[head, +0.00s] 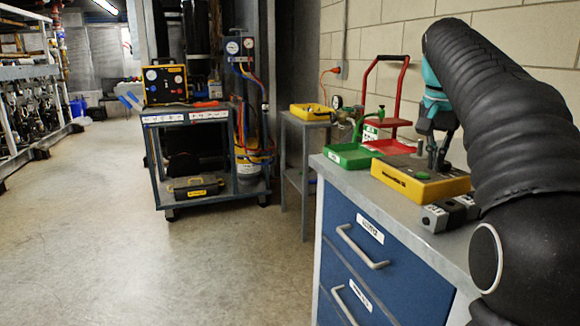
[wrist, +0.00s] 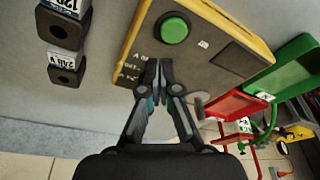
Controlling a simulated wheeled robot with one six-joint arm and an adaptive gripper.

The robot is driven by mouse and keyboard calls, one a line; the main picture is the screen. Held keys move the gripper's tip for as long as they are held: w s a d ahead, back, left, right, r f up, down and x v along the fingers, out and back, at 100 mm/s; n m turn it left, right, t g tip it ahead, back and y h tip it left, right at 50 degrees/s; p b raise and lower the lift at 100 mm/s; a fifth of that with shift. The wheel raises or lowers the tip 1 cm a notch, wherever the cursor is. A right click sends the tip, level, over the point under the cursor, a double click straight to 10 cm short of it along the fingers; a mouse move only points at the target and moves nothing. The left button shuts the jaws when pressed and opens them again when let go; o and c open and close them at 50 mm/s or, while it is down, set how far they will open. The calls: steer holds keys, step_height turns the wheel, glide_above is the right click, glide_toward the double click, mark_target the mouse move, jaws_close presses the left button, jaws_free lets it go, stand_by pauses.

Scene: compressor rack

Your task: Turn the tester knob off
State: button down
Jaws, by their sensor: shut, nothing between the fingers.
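The tester is a yellow box with a grey top, on the bench at the right of the head view (head: 410,185). It also shows in the wrist view (wrist: 225,65), with a green round button (wrist: 174,29) and small printed lettering on its face. My gripper (wrist: 161,72) is shut and empty, its fingertips over the tester's face beside the lettering and below the green button. In the head view my gripper (head: 436,162) points down at the tester's top. I cannot make out the knob; the fingers may hide it. Whether the fingertips touch the face cannot be told.
Black-and-grey labelled blocks (head: 435,218) sit on the bench in front of the tester. A green tray (head: 352,157) and a red tray (head: 396,147) lie behind it. A blue drawer cabinet (head: 360,265) carries the bench top. A tool cart (head: 190,116) stands left; open floor lies between.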

steer(key=shift+s+d+r+p, duration=0.1)
steer(key=shift+s+d+p, duration=0.5)
steer(key=shift+p, duration=0.45)
steer(key=shift+d, duration=0.2)
steer(key=shift+s+d, duration=0.1)
steer(key=shift+d, duration=0.05)
stand_by(0.5)
steer(key=shift+s, duration=0.4)
steer(key=shift+r, duration=2.95)
